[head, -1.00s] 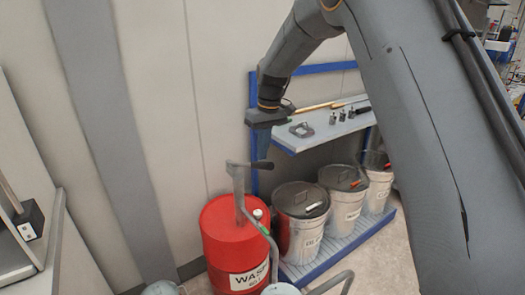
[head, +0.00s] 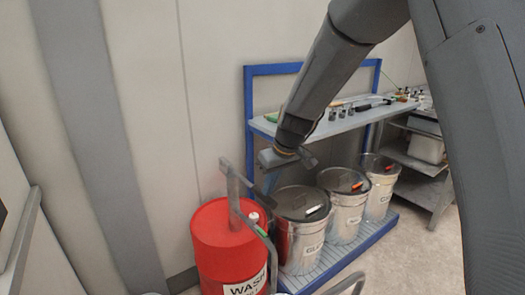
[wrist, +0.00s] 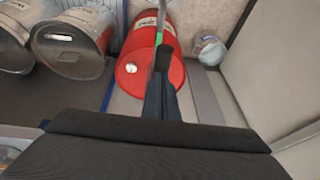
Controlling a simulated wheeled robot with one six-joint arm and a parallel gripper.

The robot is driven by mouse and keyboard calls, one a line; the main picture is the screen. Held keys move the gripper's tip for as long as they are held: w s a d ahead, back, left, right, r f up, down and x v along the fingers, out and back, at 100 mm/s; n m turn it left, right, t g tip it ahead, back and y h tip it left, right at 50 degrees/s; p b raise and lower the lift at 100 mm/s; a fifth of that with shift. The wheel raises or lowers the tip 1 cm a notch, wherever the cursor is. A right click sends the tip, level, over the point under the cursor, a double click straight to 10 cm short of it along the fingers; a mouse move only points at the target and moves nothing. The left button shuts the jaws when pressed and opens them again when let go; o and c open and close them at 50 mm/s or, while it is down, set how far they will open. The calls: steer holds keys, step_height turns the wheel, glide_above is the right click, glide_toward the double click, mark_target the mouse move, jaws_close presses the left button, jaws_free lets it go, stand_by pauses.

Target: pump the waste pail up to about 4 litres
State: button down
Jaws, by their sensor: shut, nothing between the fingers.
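The red waste drum (head: 215,245) stands by the wall, with a grey hand pump (head: 232,195) upright on its lid. The pump's lever slopes down to the right. My gripper (head: 268,184) hangs over the drum's right side by the lever's outer end; I cannot tell whether it touches it. In the wrist view my dark fingers (wrist: 160,98) point at the drum (wrist: 145,70) and cover part of the pump. The pump's grey spout pipe (head: 270,255) runs down to the bottom edge. The waste pail and its level cannot be made out.
Lidded metal pails, one nearest the drum (head: 300,235), stand on a low blue-edged rack (head: 345,262) right of the drum. A shelf (head: 335,125) with small tools is above them. A wall is close behind. Open floor (head: 425,250) lies to the right.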

mark_target(271, 199)
step_height(271, 199, down, 4)
steer(key=shift+s+d+r+b, duration=0.15)
steer(key=shift+r+b, duration=0.1)
steer(key=shift+b, duration=0.6)
steer(key=shift+s+d+f+b, duration=0.15)
steer(key=shift+s+f+b, duration=0.15)
steer(key=shift+f, duration=0.3)
steer(key=shift+r, duration=0.15)
steer(key=d+p+v, duration=0.1)
steer(key=v, duration=1.3)
steer(key=shift+s+d, duration=0.25)
